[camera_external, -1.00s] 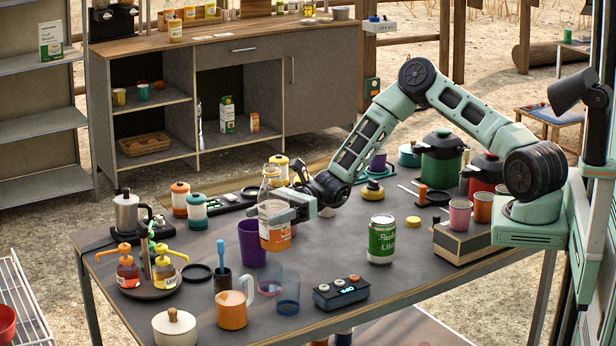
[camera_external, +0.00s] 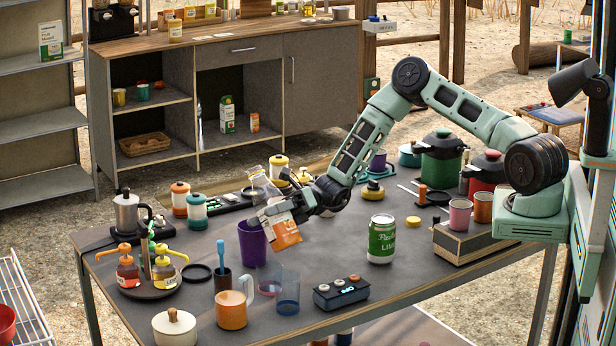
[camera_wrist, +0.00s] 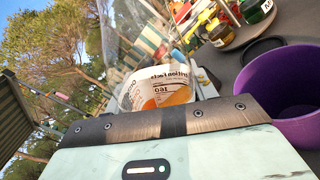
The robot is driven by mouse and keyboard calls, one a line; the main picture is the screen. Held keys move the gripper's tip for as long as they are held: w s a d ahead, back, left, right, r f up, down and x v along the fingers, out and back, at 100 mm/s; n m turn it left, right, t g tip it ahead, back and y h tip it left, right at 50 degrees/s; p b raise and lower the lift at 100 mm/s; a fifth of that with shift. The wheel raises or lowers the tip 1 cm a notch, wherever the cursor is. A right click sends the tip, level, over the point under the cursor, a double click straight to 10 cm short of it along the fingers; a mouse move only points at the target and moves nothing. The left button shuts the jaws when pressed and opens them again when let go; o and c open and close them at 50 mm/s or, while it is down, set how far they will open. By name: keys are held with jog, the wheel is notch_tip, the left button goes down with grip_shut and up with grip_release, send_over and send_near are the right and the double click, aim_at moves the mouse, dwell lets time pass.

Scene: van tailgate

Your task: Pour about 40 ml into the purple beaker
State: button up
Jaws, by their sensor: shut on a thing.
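My gripper (camera_external: 282,210) is shut on a clear bottle (camera_external: 286,232) with a white and orange label. The bottle is raised above the table and tilted, its neck leaning to the upper left in the outside view. In the wrist view the bottle (camera_wrist: 155,88) shows orange contents behind its label. The purple beaker (camera_external: 251,243) stands upright on the table, just left of and below the bottle. In the wrist view the beaker (camera_wrist: 285,95) is at the right edge, and its inside looks dark. I see no stream between bottle and beaker.
An orange mug (camera_external: 231,310), a clear blue-tinted cup (camera_external: 287,293) and a small control box (camera_external: 341,292) stand in front of the beaker. A green can (camera_external: 382,240) is to the right. Sauce bottles (camera_external: 128,270) stand on a round tray at left.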

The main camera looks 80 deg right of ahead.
aim_at(272, 230)
jog(key=m, duration=0.1)
jog(key=s+a+f+m, duration=0.1)
jog(key=m, duration=0.1)
jog(key=shift+s+a+f+m+t, duration=0.15)
jog(key=shift+f+m+t, duration=0.1)
jog(key=shift+m, duration=0.35)
jog(key=shift+s+d+f+m+t, duration=0.15)
jog(key=shift+f+m, duration=0.1)
jog(key=shift+m, duration=0.35)
jog(key=shift+s+a+f+m+b, duration=0.15)
jog(key=shift+a+f+m+b, duration=0.1)
jog(key=shift+f+m+b, duration=0.5)
jog(key=shift+r+m+p, duration=0.4)
jog(key=shift+m+p, duration=0.15)
jog(key=shift+p, duration=0.45)
jog(key=shift+s+a+m+p, duration=0.1)
jog(key=shift+s+m+p, duration=0.1)
jog(key=shift+m+p, duration=0.3)
jog(key=shift+r+m+p, duration=0.2)
jog(key=shift+m+p, duration=0.15)
jog(key=shift+m, duration=0.05)
jog(key=shift+w+r+m+p, duration=0.2)
jog(key=shift+r+m+p, duration=0.9)
jog(key=shift+p, duration=0.4)
jog(key=shift+s, duration=0.15)
